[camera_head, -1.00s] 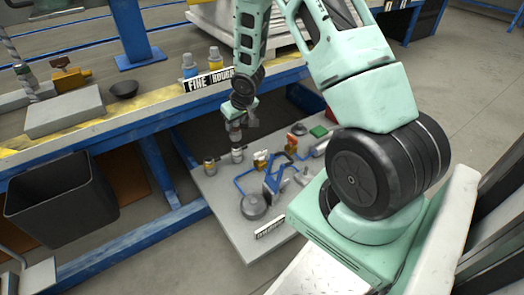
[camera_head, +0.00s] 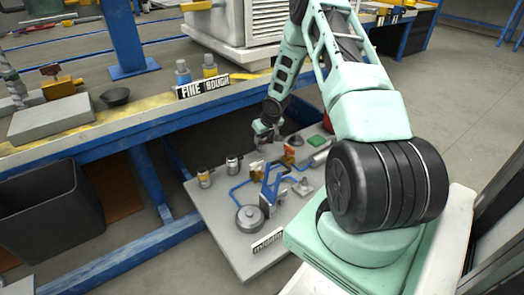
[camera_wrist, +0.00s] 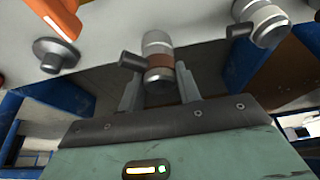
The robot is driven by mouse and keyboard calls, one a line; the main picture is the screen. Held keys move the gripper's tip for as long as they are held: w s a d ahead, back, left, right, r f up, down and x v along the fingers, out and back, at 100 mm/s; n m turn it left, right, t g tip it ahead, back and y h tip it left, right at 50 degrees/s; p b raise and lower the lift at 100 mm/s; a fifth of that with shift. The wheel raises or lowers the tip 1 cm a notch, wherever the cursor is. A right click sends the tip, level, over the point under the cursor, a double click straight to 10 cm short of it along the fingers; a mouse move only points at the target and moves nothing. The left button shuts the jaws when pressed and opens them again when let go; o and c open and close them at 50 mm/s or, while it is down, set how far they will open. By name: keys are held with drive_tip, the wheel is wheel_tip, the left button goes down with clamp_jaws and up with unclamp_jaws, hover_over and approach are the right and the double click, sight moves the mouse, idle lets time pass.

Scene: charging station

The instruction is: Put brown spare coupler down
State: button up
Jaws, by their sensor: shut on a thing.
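The brown spare coupler (camera_wrist: 159,62) is a grey metal cylinder with a brown band and a dark side stub. In the wrist view it sits between the two fingers of my gripper (camera_wrist: 159,92), which is shut on it. In the head view my gripper (camera_head: 267,132) is over the back part of the low grey board (camera_head: 222,222). The held coupler is small and unclear there, and I cannot tell whether it touches the board. Two other couplers stand on the board's left side, one with a yellowish band (camera_head: 204,178) and one paler (camera_head: 232,164).
The board also bears a blue frame (camera_head: 271,184), a round grey part (camera_head: 249,218), an orange part (camera_head: 289,153) and a green block (camera_head: 317,141). The blue workbench edge (camera_head: 100,152) runs above and behind. A dark bin (camera_head: 45,208) stands left.

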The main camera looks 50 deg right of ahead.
sight(263, 144)
drive_tip(key=shift+f+b, duration=0.95)
drive_tip(key=shift+f, duration=0.85)
drive_tip(key=shift+f, duration=0.2)
drive_tip(key=o, duration=1.1)
